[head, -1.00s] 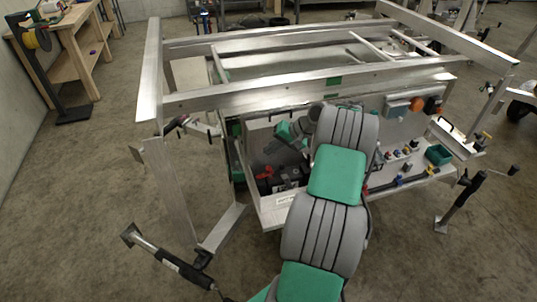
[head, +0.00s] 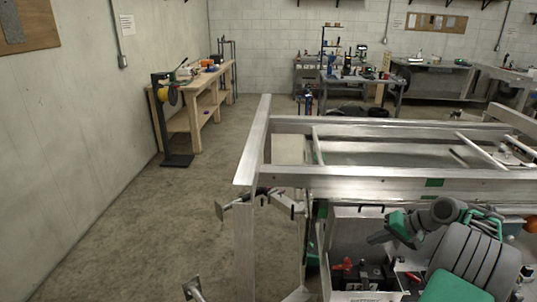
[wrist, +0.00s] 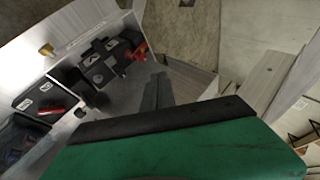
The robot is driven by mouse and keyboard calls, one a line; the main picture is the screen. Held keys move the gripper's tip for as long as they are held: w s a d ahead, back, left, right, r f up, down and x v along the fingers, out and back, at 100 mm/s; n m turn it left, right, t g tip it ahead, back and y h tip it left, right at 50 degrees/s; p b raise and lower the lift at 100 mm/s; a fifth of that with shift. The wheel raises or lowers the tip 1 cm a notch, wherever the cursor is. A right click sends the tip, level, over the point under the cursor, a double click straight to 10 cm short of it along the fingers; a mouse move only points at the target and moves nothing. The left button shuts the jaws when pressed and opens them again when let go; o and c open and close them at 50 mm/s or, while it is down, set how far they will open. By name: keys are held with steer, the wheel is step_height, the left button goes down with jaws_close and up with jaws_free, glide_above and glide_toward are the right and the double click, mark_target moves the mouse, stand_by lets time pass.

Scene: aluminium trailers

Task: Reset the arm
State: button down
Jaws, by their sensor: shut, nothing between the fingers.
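My arm, grey and green, rises at the lower right of the head view and bends left over an open bin in the trailer frame. My gripper (wrist: 158,92) shows in the wrist view as two dark fingers lying together past the green wrist housing. It is shut with nothing between the fingers. In the head view the dark gripper end (head: 381,237) hangs above the bin, partly merged with the arm's end.
The aluminium trailer frame (head: 340,181) stands close around my arm. The bin holds a black battery-like box (wrist: 105,62) with a red part (wrist: 138,51). A wooden workbench (head: 196,106) stands at the left wall.

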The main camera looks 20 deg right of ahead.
steer(key=s+f+m+g, duration=0.1)
steer(key=s+f+g, duration=0.1)
steer(key=s+f, duration=0.5)
steer(key=s+a+f+m+g+h, duration=0.1)
steer(key=s+a+f+g, duration=0.25)
steer(key=s+a, duration=0.4)
steer(key=s+a+r+n+g+h, duration=0.25)
steer(key=s+a+r, duration=0.3)
steer(key=a, duration=0.45)
steer(key=w+a+r+n+t, duration=0.2)
steer(key=a+r, duration=0.4)
steer(key=a, duration=0.3)
steer(key=w+a+r+n+t+h, duration=0.1)
steer(key=w+a+r+n+t, duration=0.2)
steer(key=a+r, duration=0.4)
steer(key=shift+w+a+n+t, duration=0.3)
steer(key=shift+w+a+n, duration=0.25)
steer(key=shift+a, duration=0.6)
